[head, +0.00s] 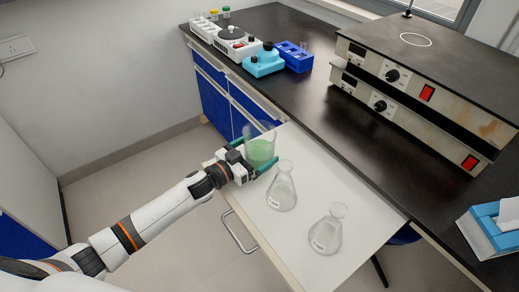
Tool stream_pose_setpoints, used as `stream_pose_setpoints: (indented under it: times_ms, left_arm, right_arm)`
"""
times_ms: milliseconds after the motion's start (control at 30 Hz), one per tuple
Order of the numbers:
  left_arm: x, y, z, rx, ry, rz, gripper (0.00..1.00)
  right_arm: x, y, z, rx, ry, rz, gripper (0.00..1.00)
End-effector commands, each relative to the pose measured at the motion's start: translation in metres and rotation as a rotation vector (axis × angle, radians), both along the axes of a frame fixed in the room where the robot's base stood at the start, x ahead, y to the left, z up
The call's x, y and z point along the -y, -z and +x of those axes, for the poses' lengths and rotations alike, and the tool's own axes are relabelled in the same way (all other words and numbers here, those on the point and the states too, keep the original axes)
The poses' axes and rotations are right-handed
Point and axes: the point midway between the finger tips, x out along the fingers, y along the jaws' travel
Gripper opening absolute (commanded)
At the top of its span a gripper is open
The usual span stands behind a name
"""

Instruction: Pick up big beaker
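The big beaker (260,149) is clear glass with pale green liquid. It is upright at the far left corner of the pulled-out white drawer (300,262). My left gripper (254,155) is at the beaker, with one teal finger on its left side and the other across its lower right. The fingers are spread about as wide as the beaker; I cannot tell whether they press on it. The beaker's base is partly hidden by the gripper, so I cannot tell if it touches the drawer. My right gripper is not in view.
Two clear flasks stand in the drawer: one (281,190) close right of my gripper, one (326,234) nearer the front. The dark bench (330,130) carries stacked hotplates (420,85), a blue rack (297,59) and small devices (238,42). A tissue box (487,236) is at right.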

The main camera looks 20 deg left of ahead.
Motion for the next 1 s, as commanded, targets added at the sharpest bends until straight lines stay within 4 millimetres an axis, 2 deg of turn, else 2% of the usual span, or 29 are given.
stream_pose_setpoints:
  times_ms: [133,367,733,1000]
  left_arm:
    - [0.0061,-0.0005,0.0104,-0.001,-0.001,-0.001,1.00]
    - [0.0063,0.0000,0.0104,-0.001,0.000,-0.001,0.98]
    - [0.0062,0.0000,0.0102,0.000,0.000,0.000,0.39]
    - [0.0063,-0.0025,0.0106,0.003,0.000,-0.002,0.39]
  right_arm:
    - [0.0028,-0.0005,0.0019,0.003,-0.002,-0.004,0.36]
    - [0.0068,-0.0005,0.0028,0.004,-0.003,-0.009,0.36]
    - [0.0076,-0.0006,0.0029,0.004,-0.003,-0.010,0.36]
    - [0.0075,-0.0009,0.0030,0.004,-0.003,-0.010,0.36]
